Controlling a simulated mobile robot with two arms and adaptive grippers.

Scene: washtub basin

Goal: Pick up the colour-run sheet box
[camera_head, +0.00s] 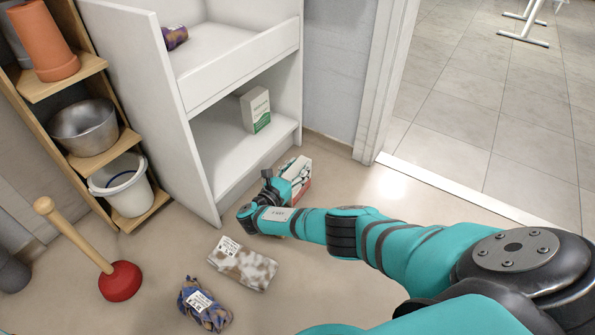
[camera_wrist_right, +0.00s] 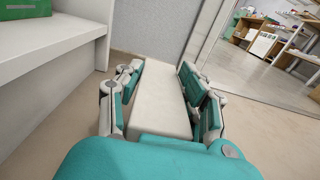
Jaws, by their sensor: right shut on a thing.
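A white box (camera_head: 301,169) with red and dark print, likely the colour-run sheet box, is at floor level by the front right corner of the white shelf unit. My right gripper (camera_head: 279,184) is at this box and partly hides it. In the right wrist view the box shows a plain pale face (camera_wrist_right: 160,95) between the two fingers of my right gripper (camera_wrist_right: 162,88), shut on its sides. I cannot tell whether its bottom touches the floor. My left gripper is not in view.
A white and green box (camera_head: 255,110) stands on the lower shelf of the white unit (camera_head: 235,75). A plunger (camera_head: 120,280), a patterned packet (camera_head: 243,264) and a patterned bundle (camera_head: 204,304) are on the floor. A doorway with a threshold (camera_head: 450,187) is at right.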

